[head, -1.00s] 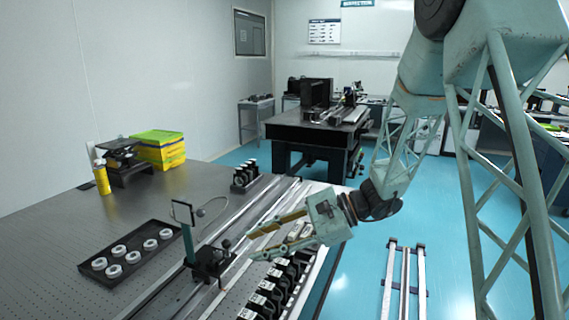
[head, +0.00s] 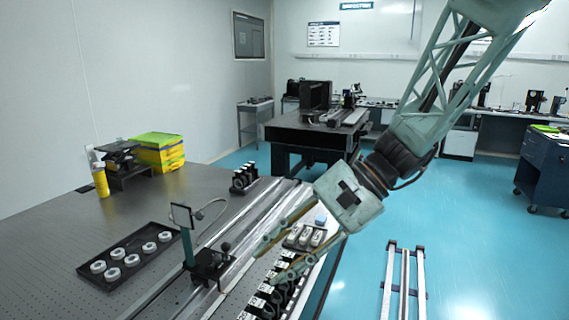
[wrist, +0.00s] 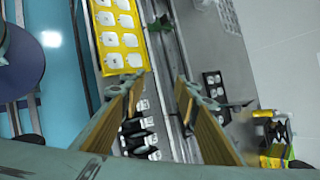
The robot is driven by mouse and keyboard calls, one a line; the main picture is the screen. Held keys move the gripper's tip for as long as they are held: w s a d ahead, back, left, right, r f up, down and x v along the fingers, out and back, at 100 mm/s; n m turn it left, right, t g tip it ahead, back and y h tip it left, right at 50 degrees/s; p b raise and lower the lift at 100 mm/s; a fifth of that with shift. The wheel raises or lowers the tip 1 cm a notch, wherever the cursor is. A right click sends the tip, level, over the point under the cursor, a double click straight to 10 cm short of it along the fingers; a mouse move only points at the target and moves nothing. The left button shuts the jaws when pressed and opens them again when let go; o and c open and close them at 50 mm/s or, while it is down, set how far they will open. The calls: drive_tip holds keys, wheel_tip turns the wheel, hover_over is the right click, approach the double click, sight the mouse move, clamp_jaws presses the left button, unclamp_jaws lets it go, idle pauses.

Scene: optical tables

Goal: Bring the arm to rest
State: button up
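My gripper (head: 268,262) is above the right part of the near optical table (head: 130,222), over the row of black mounts (head: 262,302). Its two long fingers are spread apart and point down to the left. In the wrist view my gripper (wrist: 158,85) also shows open, with nothing between the fingertips. My arm reaches in from the upper right of the head view.
A post mount with a square frame (head: 181,216) stands on the rail, left of my fingers. A black tray of white rings (head: 124,240) lies further left. The wrist view shows a yellow tray (wrist: 118,42) with white pieces.

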drive_tip(key=s+d+r+n+t+h, duration=0.1)
drive_tip(key=s+d+r+n+h, duration=0.1)
drive_tip(key=s+d, duration=0.5)
drive_tip(key=s+d+r+n+t+h, duration=0.2)
drive_tip(key=s+d+r+n+h, duration=0.1)
drive_tip(key=s+d, duration=0.5)
drive_tip(key=s+d+r+n+t+h, duration=0.2)
drive_tip(key=s+d+h, duration=0.2)
drive_tip(key=s+d, duration=0.4)
drive_tip(key=shift+s+r+h, duration=0.3)
drive_tip(key=shift+s+r, duration=0.1)
drive_tip(key=shift+s, duration=0.05)
drive_tip(key=shift+o, duration=0.4)
drive_tip(key=shift+w+r, duration=0.1)
